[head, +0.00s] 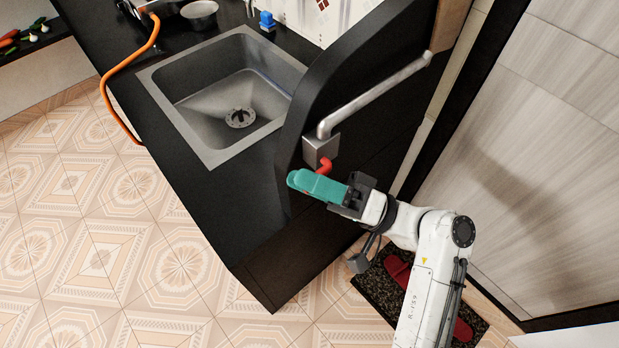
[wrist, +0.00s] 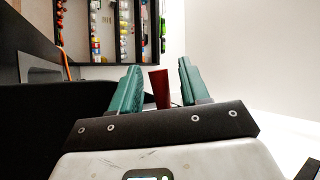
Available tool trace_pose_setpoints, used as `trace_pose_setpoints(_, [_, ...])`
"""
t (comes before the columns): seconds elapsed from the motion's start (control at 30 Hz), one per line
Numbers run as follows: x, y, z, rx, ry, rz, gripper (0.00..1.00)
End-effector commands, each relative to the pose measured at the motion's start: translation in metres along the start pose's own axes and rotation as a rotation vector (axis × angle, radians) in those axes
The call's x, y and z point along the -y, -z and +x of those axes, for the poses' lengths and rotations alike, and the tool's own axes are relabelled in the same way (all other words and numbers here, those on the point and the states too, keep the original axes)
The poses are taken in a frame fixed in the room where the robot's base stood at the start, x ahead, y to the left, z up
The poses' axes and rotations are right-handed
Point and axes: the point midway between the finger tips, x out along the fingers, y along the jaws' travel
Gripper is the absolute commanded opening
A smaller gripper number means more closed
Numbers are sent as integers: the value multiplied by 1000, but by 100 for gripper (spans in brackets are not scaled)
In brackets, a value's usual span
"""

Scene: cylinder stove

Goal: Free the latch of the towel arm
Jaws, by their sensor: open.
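The towel arm (head: 375,96) is a grey metal bar on the dark end panel of the counter, slanting up to the right from a square grey block (head: 318,149). The red latch (head: 324,165) sticks out below this block. My gripper (head: 300,181) is at the latch, its teal fingers pointing left and overlapping in the head view. In the wrist view the fingers stand apart with the red latch (wrist: 160,88) between them and a gap on each side. The fingers hide the latch's lower end in the head view. I cannot tell how deep the latch sits between them.
The dark counter (head: 185,190) with a steel sink (head: 225,95) lies to the left. A dark mat with red slippers (head: 397,270) lies on the floor below my arm. A pale wall (head: 540,150) stands at right.

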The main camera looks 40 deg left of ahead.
Motion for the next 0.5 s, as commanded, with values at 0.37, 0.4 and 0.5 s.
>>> trace_pose_setpoints(0.37, [-3,0,-56,-5,-2,-2,45])
trace_pose_setpoints(0.4, [-3,0,-64,-4,-2,-1,45])
trace_pose_setpoints(0.5, [-3,0,-81,-3,-1,0,45])
